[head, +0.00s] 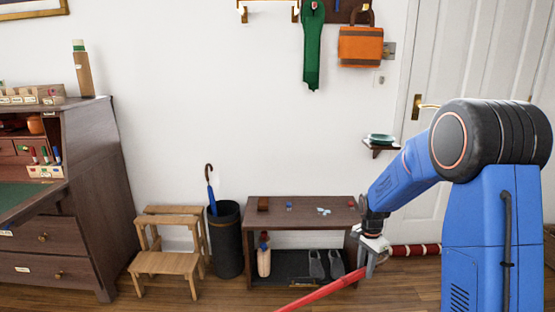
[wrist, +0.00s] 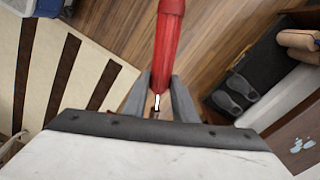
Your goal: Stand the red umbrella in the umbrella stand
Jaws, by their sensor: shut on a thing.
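The red umbrella (head: 322,290) is in my gripper (head: 372,258), held slantwise, its far end running down to the left past the lower picture edge in the head view. In the wrist view the red umbrella (wrist: 170,40) lies between the two fingers of my gripper (wrist: 159,100), which are shut on it near one end. The umbrella stand (head: 227,245) is a dark cylinder on the floor left of the bench, well left of my gripper. A blue umbrella (head: 211,195) with a curved handle stands upright in it.
A wooden step stool (head: 166,262) stands close left of the stand. A bench (head: 300,212) with small items on top and shoes below stands right of it. A rolled red item (head: 415,250) lies by the door.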

